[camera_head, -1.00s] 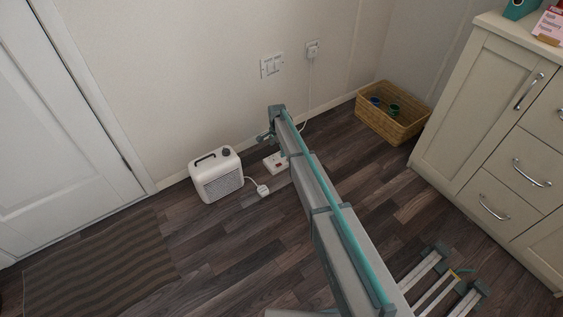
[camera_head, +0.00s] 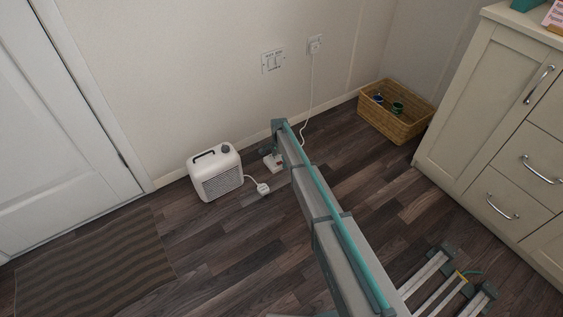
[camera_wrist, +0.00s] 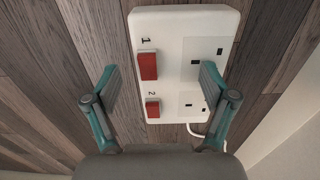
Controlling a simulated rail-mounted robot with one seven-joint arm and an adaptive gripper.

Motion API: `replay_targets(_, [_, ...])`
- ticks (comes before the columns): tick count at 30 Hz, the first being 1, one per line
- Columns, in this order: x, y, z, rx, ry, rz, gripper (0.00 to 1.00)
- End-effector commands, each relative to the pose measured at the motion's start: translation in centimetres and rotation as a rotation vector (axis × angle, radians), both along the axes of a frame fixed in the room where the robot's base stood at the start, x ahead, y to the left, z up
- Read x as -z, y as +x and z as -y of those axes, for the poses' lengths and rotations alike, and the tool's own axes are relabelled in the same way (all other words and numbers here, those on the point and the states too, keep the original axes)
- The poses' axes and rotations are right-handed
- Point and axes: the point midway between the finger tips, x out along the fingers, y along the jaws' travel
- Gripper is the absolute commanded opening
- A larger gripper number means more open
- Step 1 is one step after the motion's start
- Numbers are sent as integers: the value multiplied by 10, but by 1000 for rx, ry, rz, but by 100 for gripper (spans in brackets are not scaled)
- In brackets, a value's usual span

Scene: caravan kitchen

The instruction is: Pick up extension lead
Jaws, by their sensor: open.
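The extension lead (camera_head: 270,160) is a white two-socket block on the wood floor near the wall. My arm partly hides it in the head view. In the wrist view the extension lead (camera_wrist: 182,40) shows two red switches, marked 1 and 2, and two sockets. Its white cable leaves the lower end. My gripper (camera_wrist: 158,88) is open, with one teal finger to the left of the block and the other over its right side. The gap between the fingers is empty, and I cannot tell how high the fingertips are above the block. In the head view my gripper is mostly hidden behind my arm.
A white heater (camera_head: 216,174) stands left of the lead, its plug (camera_head: 263,189) loose on the floor. A cable runs up to the wall socket (camera_head: 315,44). A wicker basket (camera_head: 395,115) and a cabinet (camera_head: 480,110) are at right. A striped mat (camera_head: 95,265) lies at left.

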Motion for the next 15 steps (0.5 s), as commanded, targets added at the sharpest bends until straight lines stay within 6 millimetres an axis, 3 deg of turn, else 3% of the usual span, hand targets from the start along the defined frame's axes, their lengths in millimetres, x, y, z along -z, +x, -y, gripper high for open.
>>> replay_targets(4, [-1,0,0,0,0,0,80])
replay_targets(15, [0,0,0,0,-1,-1,19])
